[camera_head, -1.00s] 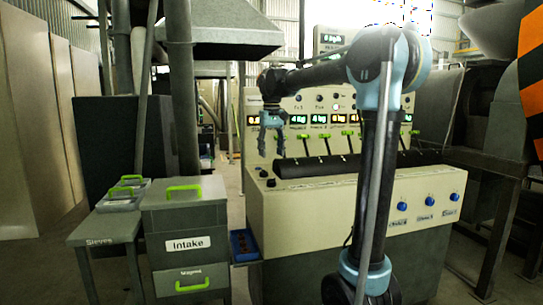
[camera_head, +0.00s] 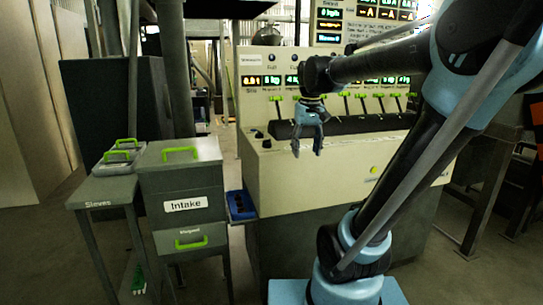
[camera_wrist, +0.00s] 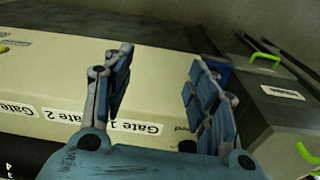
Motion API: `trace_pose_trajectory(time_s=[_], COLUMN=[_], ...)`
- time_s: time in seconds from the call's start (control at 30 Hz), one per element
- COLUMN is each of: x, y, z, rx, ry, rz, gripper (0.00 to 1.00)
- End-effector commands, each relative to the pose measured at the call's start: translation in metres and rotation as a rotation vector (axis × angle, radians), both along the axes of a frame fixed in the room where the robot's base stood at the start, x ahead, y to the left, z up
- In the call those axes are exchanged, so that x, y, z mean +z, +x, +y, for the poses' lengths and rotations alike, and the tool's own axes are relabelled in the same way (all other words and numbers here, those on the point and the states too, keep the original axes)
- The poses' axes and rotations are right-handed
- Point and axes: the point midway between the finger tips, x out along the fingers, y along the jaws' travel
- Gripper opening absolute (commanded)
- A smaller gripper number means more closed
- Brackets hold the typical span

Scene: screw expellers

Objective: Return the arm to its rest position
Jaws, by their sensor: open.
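My gripper (camera_head: 308,150) hangs pointing down in front of the cream control console (camera_head: 300,185) in the head view. Its fingers are apart and nothing is between them. In the wrist view my gripper (camera_wrist: 160,85) also shows its two blue fingers spread, with the console top (camera_wrist: 60,70) and its "Gate" labels beneath. My arm reaches from the lower right up and then left across the front of the console.
A row of green-tipped levers (camera_head: 362,104) and a dark roller (camera_head: 345,125) run along the console. The grey Intake box (camera_head: 180,183), a table with sieves (camera_head: 95,190) and a blue tray (camera_head: 240,205) stand left. Open floor lies in front.

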Motion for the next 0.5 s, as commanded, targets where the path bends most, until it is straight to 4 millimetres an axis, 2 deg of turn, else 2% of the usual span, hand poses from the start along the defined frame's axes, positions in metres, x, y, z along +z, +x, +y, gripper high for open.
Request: trace_pose_trajectory(time_s=[0.03,0.2,0.5], x=[-0.012,-0.051,-0.129], y=[-0.014,-0.054,-0.120], z=[-0.008,-0.030,-0.059], rx=[-0.015,-0.060,-0.139], ry=[0.001,0.004,0.007], rz=[-0.006,-0.030,-0.071], gripper=[0.53,0.53,0.53])
